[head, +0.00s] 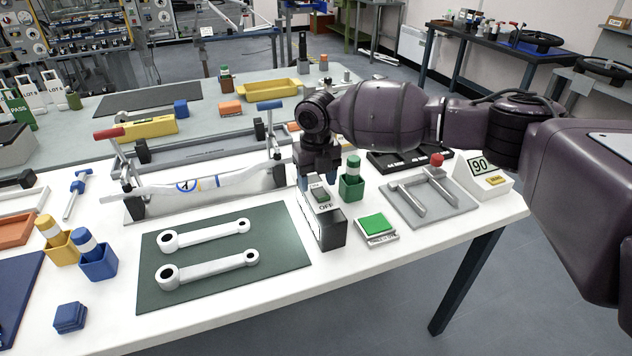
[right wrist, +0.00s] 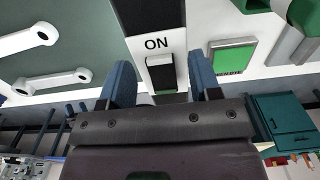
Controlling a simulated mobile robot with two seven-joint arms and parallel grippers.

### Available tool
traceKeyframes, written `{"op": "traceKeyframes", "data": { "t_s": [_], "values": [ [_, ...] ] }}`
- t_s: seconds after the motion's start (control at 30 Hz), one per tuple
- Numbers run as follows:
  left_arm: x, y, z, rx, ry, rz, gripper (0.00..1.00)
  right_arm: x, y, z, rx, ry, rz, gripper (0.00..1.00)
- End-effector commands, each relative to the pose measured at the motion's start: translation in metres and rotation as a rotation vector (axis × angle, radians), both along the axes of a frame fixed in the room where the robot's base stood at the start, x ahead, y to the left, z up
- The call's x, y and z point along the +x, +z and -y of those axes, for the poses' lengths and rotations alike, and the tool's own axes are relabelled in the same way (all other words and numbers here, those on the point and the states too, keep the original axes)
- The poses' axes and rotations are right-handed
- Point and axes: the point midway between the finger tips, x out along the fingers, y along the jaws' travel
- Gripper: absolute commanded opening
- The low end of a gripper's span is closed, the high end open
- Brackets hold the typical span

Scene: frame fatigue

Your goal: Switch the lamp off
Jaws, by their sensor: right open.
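A switch box (head: 331,232) with dark sides and a white top stands on the white table, right of the green mat. The word OFF shows at its near end. Its rocker switch (head: 319,194) also shows in the right wrist view (right wrist: 161,77), next to the word ON. My right gripper (head: 319,176) is right above the far part of the box, fingers pointing down. In the right wrist view it is open and empty, its blue fingers either side of the switch; I cannot tell whether they touch it. No lit lamp can be made out. My left gripper is not in view.
A green button pad (head: 374,225) and a green holder (head: 351,187) stand close right of the box. The green mat (head: 222,283) holds two white connecting rods. A grey fixture (head: 437,200) with a red knob is further right.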

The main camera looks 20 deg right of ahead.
Motion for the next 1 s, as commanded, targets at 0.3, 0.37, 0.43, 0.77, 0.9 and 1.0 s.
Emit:
{"op": "traceKeyframes", "data": {
  "t_s": [0.3, 0.37, 0.43, 0.77, 0.9, 1.0],
  "values": [
    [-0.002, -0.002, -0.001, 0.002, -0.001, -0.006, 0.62, 0.0, -0.009, 0.0, 0.001, 0.0, 0.001, 0.57],
    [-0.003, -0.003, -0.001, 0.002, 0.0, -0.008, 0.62, 0.0, -0.009, 0.0, 0.001, 0.0, 0.001, 0.57],
    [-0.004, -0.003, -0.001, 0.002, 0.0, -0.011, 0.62, 0.0, -0.009, 0.0, 0.001, 0.0, 0.001, 0.57],
    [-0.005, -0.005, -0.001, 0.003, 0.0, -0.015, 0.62, 0.0, -0.009, 0.0, 0.001, 0.0, 0.001, 0.08],
    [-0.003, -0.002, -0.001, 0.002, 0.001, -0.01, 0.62, -0.001, -0.007, 0.0, 0.0, 0.0, 0.015, 0.08],
    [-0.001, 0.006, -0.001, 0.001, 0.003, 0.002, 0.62, -0.003, -0.004, 0.0, 0.002, 0.002, 0.06, 0.08]
  ]
}}
